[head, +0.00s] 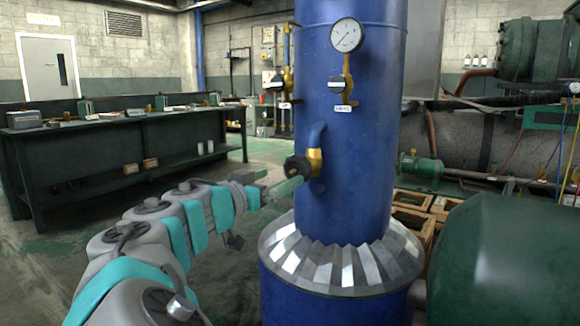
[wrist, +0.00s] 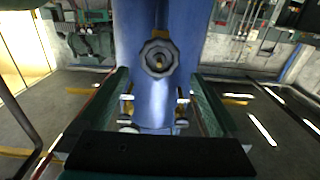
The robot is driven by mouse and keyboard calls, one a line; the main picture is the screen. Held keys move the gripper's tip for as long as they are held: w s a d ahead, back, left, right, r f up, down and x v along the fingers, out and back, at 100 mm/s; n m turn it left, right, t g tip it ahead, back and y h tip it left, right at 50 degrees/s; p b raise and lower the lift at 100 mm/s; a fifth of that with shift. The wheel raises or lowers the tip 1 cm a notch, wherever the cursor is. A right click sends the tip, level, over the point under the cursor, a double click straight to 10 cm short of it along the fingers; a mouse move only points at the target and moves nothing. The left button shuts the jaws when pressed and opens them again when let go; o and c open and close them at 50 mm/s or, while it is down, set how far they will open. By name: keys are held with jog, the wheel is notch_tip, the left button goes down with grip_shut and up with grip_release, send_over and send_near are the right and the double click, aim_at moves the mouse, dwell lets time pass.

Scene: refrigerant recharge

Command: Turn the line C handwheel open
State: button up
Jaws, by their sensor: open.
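A dark handwheel (head: 298,168) sits on a brass valve (head: 315,162) on the front of the blue column (head: 345,200). In the wrist view an octagonal dark handwheel (wrist: 159,58) faces me near the top centre. My gripper (head: 286,187) is close in front of this wheel, slightly low and left in the head view. In the wrist view my gripper (wrist: 160,76) has its green fingers wide apart, with nothing between the pads. I cannot read which is line C.
A pressure gauge (head: 346,35) is high on the column. A ribbed metal collar (head: 340,262) flares below the valve. A green tank (head: 505,260) stands at the right. A dark workbench (head: 120,140) is at the left, with open floor before it.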

aim_at(295, 171)
jog(key=p+x, duration=0.4)
jog(key=x, duration=0.2)
jog(key=shift+d+r, duration=0.1)
jog(key=shift+c, duration=0.6)
jog(key=c, duration=1.2)
jog(key=shift+o, duration=0.2)
jog(key=shift+n+p, duration=0.9)
jog(key=shift+n, duration=0.3)
jog(key=shift+n+p, duration=0.45)
jog(key=shift+n, duration=0.45)
